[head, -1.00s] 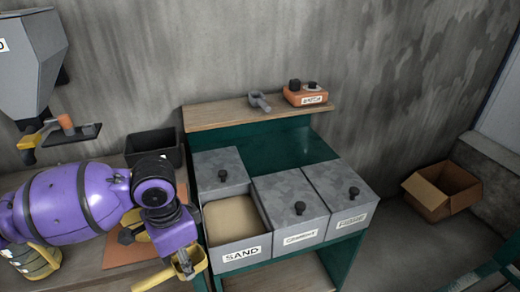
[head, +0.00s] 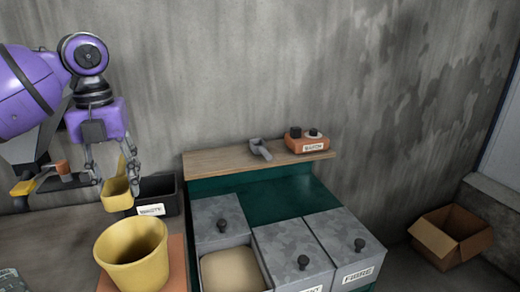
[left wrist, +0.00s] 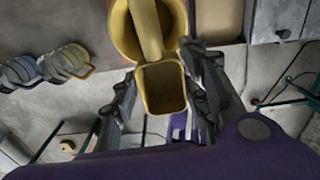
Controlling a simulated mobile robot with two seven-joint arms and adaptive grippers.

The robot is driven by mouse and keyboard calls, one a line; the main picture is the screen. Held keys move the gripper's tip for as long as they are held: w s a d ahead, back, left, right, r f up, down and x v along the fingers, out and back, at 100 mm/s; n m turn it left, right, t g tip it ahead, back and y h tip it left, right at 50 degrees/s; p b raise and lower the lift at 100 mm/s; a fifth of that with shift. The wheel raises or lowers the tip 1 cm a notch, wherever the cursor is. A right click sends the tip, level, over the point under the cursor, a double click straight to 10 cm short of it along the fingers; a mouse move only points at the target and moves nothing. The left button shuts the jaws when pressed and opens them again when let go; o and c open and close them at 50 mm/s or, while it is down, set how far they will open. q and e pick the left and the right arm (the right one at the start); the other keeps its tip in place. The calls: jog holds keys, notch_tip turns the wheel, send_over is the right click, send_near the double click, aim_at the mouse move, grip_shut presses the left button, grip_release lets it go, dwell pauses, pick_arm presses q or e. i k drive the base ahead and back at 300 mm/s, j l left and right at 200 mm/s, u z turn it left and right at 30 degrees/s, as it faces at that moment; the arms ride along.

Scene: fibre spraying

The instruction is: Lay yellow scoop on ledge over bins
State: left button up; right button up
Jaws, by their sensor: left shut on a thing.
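My left gripper (head: 115,172) is shut on the yellow scoop (head: 117,194), which hangs below the fingers above and behind a yellow bucket (head: 133,258). In the left wrist view the scoop (left wrist: 162,88) sits between the two fingers, its handle running up over the bucket. The wooden ledge (head: 220,163) runs over the bins, to the right of my gripper and apart from the scoop. The open bin with sand (head: 230,272), the cement bin (head: 295,255) and the fibre bin (head: 345,240) stand below it. My right gripper is not in view.
A grey scoop (head: 260,149) and an orange box with black knobs (head: 308,142) lie on the ledge; its left part is bare. A black bin (head: 158,190) stands behind the bucket. A cardboard box (head: 450,236) is on the floor at right.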

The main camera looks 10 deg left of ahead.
aim_at(210, 158)
jog(key=i, duration=0.9)
